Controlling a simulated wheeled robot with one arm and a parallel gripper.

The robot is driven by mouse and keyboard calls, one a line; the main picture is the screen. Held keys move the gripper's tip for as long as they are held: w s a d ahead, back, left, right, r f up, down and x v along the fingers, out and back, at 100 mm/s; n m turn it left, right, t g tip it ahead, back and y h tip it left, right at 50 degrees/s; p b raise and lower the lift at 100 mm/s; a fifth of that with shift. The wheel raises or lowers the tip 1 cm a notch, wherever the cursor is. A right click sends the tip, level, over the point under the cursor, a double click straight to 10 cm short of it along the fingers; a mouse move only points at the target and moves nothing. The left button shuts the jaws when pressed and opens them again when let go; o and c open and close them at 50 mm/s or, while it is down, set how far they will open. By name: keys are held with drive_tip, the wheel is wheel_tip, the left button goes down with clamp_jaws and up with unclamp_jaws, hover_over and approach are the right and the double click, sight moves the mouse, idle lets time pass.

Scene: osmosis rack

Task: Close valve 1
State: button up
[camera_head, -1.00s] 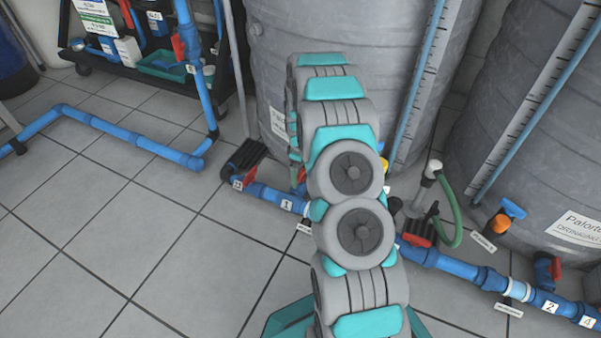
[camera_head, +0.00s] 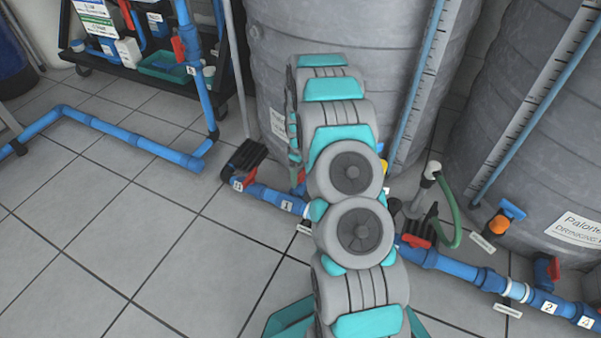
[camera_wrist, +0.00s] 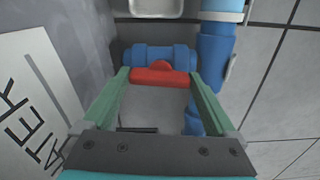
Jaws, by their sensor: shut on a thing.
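In the wrist view a red valve handle (camera_wrist: 162,76) sits across a blue valve body (camera_wrist: 150,54). My gripper (camera_wrist: 160,78) has its two green fingers on either side of the handle, shut on it. No number label is readable there. My arm hides the gripper and most of that valve in the head view.
Large grey tanks (camera_head: 330,30) stand close behind the pipe. Another red-handled valve (camera_head: 415,241) and a green hose (camera_head: 447,212) are right of my arm. A blue floor pipe (camera_head: 125,135) and a black cart (camera_head: 120,68) are at left. The tiled floor in front is clear.

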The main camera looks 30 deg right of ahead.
drive_tip(key=m+p, duration=0.2)
drive_tip(key=m, duration=0.2)
drive_tip(key=shift+r, duration=0.15)
drive_tip(key=m+p, duration=0.1)
drive_tip(key=m, duration=0.3)
drive_tip(key=shift+m+p, duration=0.3)
drive_tip(key=m+p, duration=0.1)
drive_tip(key=m, duration=0.3)
drive_tip(key=shift+m, duration=2.1)
drive_tip(key=o, duration=1)
